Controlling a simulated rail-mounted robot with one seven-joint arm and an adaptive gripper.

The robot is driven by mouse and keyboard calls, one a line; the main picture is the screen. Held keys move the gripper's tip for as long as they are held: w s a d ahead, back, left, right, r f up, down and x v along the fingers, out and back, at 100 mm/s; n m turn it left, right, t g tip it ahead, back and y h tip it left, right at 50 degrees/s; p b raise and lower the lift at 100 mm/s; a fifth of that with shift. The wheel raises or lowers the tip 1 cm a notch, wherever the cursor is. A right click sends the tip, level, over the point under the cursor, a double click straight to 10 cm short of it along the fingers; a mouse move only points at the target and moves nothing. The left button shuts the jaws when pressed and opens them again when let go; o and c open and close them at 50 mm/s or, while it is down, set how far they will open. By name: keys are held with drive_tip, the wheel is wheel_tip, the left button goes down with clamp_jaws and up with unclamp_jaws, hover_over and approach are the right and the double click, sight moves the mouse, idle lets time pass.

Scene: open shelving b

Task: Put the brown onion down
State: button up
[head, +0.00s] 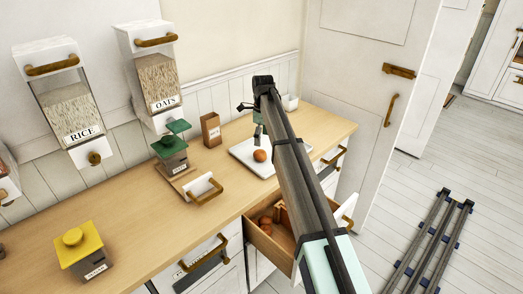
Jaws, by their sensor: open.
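The brown onion (260,155), round and orange-brown, rests on a white tray or board (240,151) on the wooden counter. My gripper (257,142) is open and points down just above the onion, at the end of my arm. The arm comes up from the lower right and hides part of the tray's right side. The fingertips are small here, and I cannot tell whether they touch the onion.
An open drawer (262,243) below holds several round brown things. A brown carton (211,130), a green-lidded container (171,150) and a yellow-lidded container (83,249) stand on the counter. Rice (77,113) and oats (158,83) dispensers hang on the wall. The counter's middle is mostly clear.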

drive_tip(key=shift+w+r+b, duration=0.1)
drive_tip(key=shift+r+b, duration=0.25)
drive_tip(key=shift+r, duration=1.75)
drive_tip(key=shift+d+f, duration=0.1)
